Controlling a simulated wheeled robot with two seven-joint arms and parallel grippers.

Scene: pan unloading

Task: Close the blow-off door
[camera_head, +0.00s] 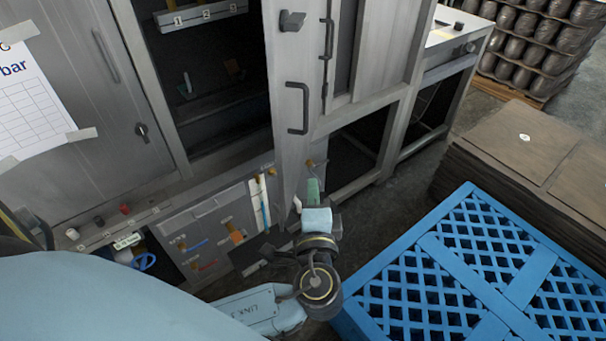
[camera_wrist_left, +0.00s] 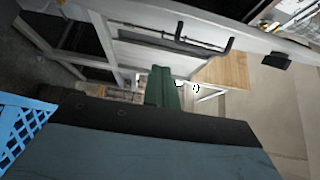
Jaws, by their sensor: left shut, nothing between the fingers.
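A grey door panel (camera_head: 285,70) with a black bar handle (camera_head: 297,108) stands swung out beside the dark cabinet opening; I take it to be the blow-off door. Its handle also shows in the left wrist view (camera_wrist_left: 205,42), along the panel's edge. My left gripper (camera_head: 313,188) is at the door's lower end, below the handle. Its green fingers (camera_wrist_left: 163,88) are shut and empty. I cannot tell whether they touch the door. My right gripper is not in view.
The cabinet's dark interior (camera_head: 215,75) is open to the left of the door. A blue pallet (camera_head: 440,270) stands at the lower right, close to my left wrist. Brown stacked sheets (camera_head: 530,150) lie behind it. A strip of floor is clear between door and pallet.

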